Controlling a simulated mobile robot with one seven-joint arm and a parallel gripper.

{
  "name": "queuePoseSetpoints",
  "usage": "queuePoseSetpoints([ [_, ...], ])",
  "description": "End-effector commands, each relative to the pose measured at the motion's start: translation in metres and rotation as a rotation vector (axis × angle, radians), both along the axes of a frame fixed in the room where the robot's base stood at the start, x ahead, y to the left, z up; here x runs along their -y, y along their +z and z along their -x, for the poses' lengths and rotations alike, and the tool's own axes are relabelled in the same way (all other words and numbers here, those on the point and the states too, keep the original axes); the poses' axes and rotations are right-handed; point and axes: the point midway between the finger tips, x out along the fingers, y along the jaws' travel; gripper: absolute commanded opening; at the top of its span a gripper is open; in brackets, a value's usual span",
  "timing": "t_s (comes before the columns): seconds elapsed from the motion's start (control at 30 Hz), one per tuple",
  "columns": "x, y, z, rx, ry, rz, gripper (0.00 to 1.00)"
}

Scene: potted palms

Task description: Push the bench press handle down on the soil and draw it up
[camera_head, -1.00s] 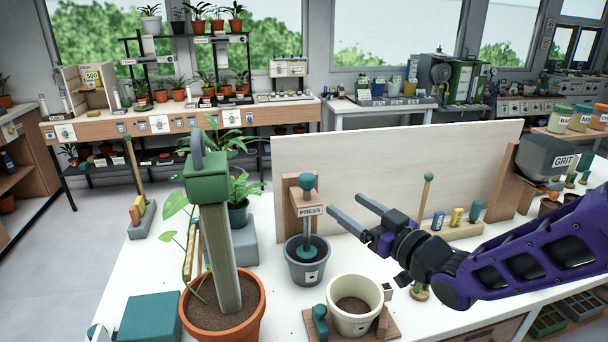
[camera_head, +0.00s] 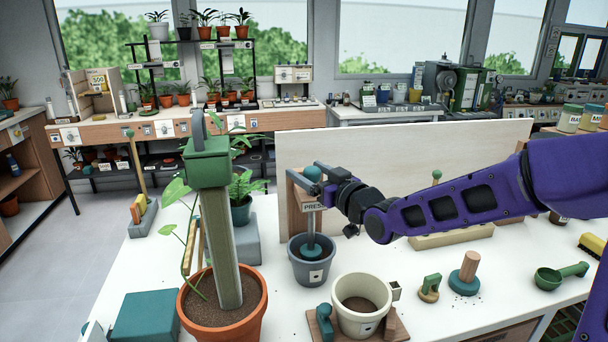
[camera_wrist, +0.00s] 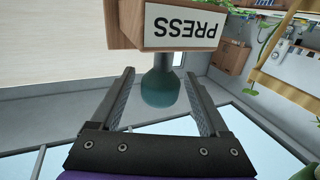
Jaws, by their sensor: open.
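The bench press is a wooden stand with a PRESS label (camera_head: 312,207). Its round teal knob (camera_head: 313,173) tops a grey rod that runs down to a teal foot (camera_head: 311,251) inside a grey pot (camera_head: 311,269). The soil under the foot is mostly hidden. My gripper (camera_head: 304,172) is at knob height with its fingers around the knob. In the wrist view, the knob (camera_wrist: 160,88) sits between the two open fingers (camera_wrist: 160,74), with a gap on each side. The label (camera_wrist: 184,27) appears upside down there.
A cream pot (camera_head: 361,304) on a wooden base stands in front. A terracotta pot (camera_head: 222,314) with a tall green-topped tool is at the left. A pale board (camera_head: 400,155) stands behind the press. A green scoop (camera_head: 560,275) and stamps lie at the right.

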Motion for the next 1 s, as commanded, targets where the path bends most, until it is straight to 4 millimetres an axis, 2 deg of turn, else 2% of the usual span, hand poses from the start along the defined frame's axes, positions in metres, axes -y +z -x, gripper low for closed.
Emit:
queuePoseSetpoints([
  [0.2,-0.012,0.0,-0.014,-0.001,0.001,-0.001,0.79],
  [0.53,-0.013,0.0,-0.016,-0.001,0.0,0.001,0.77],
  [0.9,-0.013,0.0,-0.016,0.0,0.0,0.0,0.1],
  [0.97,-0.013,0.0,-0.016,-0.001,0.0,0.001,0.0],
  [1.0,-0.013,0.0,-0.016,0.0,0.0,0.0,0.0],
])
